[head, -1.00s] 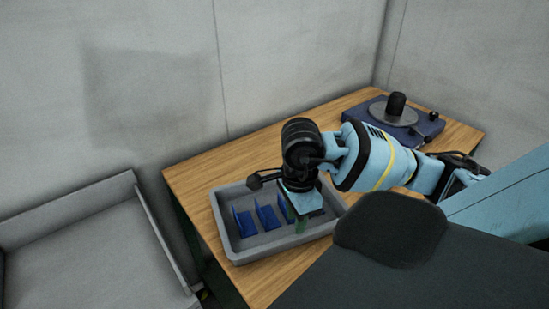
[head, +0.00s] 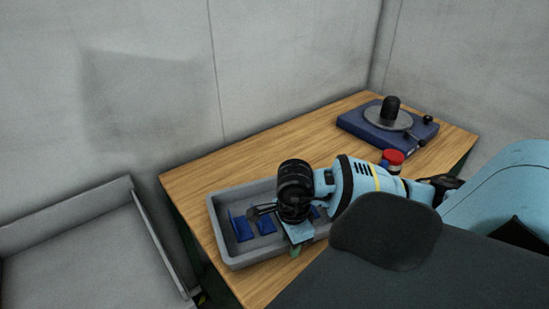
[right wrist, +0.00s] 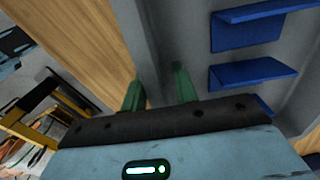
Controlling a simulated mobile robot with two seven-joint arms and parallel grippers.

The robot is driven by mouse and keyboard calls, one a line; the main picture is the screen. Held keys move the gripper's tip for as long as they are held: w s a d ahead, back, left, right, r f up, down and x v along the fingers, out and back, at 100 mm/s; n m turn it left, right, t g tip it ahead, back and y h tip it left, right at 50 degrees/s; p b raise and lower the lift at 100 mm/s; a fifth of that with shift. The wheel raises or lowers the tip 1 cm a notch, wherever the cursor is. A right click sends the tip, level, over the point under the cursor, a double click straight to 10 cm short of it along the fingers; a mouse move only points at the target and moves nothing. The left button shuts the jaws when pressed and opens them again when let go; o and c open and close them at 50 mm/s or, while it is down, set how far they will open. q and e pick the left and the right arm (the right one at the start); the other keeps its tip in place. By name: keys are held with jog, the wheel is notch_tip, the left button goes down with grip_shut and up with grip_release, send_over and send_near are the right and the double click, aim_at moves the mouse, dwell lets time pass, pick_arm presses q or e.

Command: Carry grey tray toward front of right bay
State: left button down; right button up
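The grey tray (head: 222,237) lies on the wooden table near its left front part, with several blue angled pieces (head: 241,228) in it. My right gripper (head: 296,250) points down at the tray's near long side. In the right wrist view my right gripper (right wrist: 160,90) has its two green fingers apart, one on each side of the tray wall (right wrist: 146,45). I see no clear grip on the wall. The arm hides the tray's right part. My left gripper is out of view.
A blue device with a round grey plate and black knob (head: 388,120) stands at the table's back right. A red-topped object (head: 393,157) stands behind my right arm. A grey bin (head: 75,245) is at the left. The table's back middle (head: 270,150) is clear.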

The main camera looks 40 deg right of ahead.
grip_shut()
jog(key=shift+r, duration=0.15)
